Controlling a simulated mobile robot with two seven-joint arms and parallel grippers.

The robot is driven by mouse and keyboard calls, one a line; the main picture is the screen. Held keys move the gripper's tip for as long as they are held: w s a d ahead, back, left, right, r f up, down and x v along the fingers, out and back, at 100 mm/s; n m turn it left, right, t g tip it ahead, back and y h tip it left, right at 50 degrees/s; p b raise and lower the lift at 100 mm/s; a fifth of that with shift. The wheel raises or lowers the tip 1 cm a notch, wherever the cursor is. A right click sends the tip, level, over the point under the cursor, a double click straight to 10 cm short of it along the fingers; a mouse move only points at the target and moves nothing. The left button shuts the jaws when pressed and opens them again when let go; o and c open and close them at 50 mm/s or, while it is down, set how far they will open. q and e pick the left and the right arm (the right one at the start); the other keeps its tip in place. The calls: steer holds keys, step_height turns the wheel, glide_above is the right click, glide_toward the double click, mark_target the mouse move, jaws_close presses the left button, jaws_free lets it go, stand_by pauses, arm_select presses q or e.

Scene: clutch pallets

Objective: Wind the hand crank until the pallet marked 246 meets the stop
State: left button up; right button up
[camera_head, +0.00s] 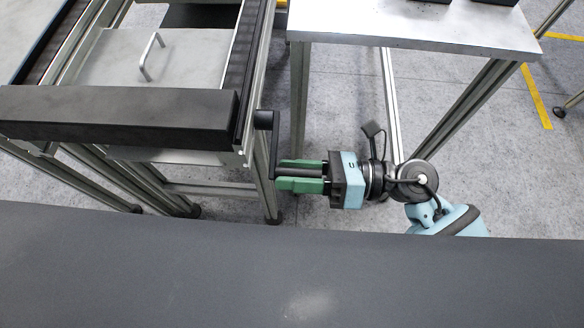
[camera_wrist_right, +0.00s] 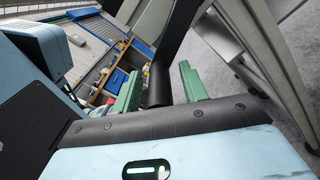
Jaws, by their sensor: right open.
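The hand crank (camera_head: 265,121) is black and sits on the right side of the conveyor frame, its arm hanging down. My right gripper (camera_head: 279,174) is level beside the crank's lower end, its green fingers pointing left. The fingers are open, one on each side of the crank's dark handle (camera_wrist_right: 159,85), which shows between them in the right wrist view; contact cannot be told. A grey pallet (camera_head: 188,70) with a metal handle lies on the conveyor; no number is readable on it. A thick black bar (camera_head: 110,114) crosses the conveyor's near end. My left gripper is out of view.
A metal table (camera_head: 420,28) with dark items at its edge stands at the back right. Its leg (camera_head: 299,95) rises close to the crank. A wide dark surface (camera_head: 250,265) fills the foreground. Grey floor lies open on the right.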

steer(key=shift+a, duration=0.3)
jaws_close()
steer(key=shift+r, duration=0.1)
